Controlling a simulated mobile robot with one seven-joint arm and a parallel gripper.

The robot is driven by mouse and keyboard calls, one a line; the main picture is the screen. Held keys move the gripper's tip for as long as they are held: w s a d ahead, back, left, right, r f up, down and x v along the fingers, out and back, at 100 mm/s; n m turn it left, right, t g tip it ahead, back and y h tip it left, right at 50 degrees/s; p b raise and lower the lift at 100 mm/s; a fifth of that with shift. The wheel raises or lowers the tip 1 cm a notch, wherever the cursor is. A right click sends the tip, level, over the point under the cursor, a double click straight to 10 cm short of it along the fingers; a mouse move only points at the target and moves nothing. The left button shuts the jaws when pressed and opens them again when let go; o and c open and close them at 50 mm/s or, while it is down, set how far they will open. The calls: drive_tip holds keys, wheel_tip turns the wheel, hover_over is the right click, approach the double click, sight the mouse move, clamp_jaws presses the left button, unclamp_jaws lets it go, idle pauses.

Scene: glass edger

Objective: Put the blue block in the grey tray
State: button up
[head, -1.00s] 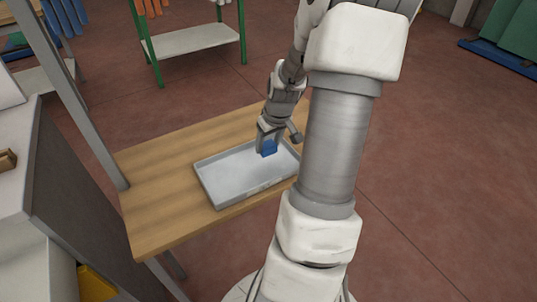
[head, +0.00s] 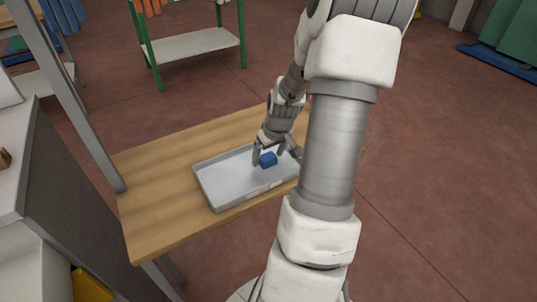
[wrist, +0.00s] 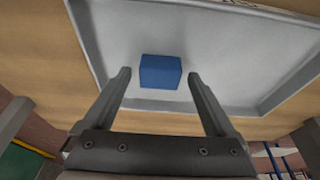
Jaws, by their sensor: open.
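The blue block (head: 268,159) lies inside the grey tray (head: 212,188), toward its far right part. In the wrist view the blue block (wrist: 160,72) rests on the tray floor, apart from the tray's walls (wrist: 88,40). My gripper (head: 270,156) is open over the tray with its fingers spread to either side of the block. In the wrist view my gripper (wrist: 158,76) shows a gap between each finger and the block. My arm hides the tray's right end in the head view.
The tray sits on a wooden table (head: 150,200) with bare wood to its left. A grey machine (head: 75,190) and a metal post (head: 85,110) stand at the left. A green-legged shelf (head: 190,43) stands behind on the red floor.

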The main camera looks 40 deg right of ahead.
drive_tip(key=p+v, duration=0.4)
drive_tip(key=v, duration=0.8)
drive_tip(key=shift+s+r, duration=0.1)
drive_tip(key=shift+r, duration=0.05)
